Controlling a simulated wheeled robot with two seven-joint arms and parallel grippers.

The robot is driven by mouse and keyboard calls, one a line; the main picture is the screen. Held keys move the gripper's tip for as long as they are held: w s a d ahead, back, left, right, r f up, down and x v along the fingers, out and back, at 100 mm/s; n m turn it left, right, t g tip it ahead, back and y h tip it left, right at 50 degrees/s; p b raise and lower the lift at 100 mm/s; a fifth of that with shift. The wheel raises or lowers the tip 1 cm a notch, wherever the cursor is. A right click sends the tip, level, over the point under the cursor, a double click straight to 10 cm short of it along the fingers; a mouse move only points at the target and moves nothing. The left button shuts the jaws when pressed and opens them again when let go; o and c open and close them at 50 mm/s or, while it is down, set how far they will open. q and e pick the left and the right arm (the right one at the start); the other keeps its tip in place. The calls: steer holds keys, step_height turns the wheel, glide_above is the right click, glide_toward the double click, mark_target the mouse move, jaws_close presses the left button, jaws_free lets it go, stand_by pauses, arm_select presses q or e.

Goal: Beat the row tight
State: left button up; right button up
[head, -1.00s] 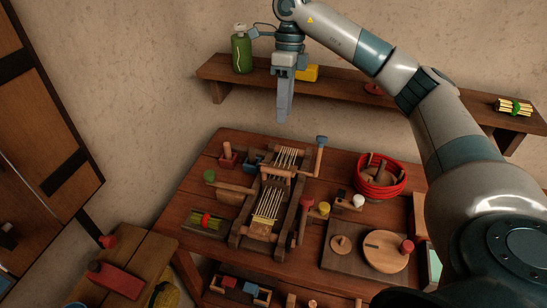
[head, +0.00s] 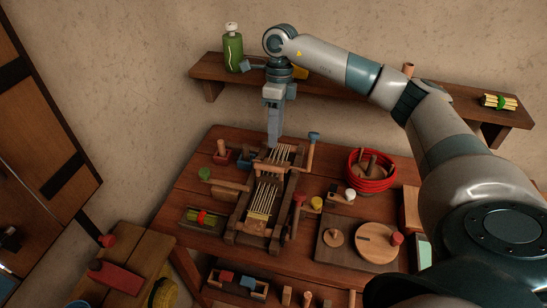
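A small wooden loom (head: 239,228) stands on the table, with pale warp threads (head: 259,200) stretched along its frame. A wooden crossbar (head: 269,173) lies across the threads near the middle. My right gripper (head: 273,143) points down at the far end of the loom, its fingertips close to the far threads. Its fingers overlap in this view, so their gap and any contact are hidden. My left gripper is out of view.
A blue-topped post (head: 311,150) rises right of the loom, and a green-knobbed bar (head: 225,182) sticks out left. A red basket (head: 370,172) and a board with round wooden pieces (head: 324,256) are at right. A shelf (head: 350,91) runs behind.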

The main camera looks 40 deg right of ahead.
steer(key=p, duration=0.3)
glide_toward(269, 178)
steer(key=shift+s+d+f, duration=0.15)
steer(key=shift+s+f, duration=0.55)
steer(key=shift+f, duration=0.85)
jaws_close()
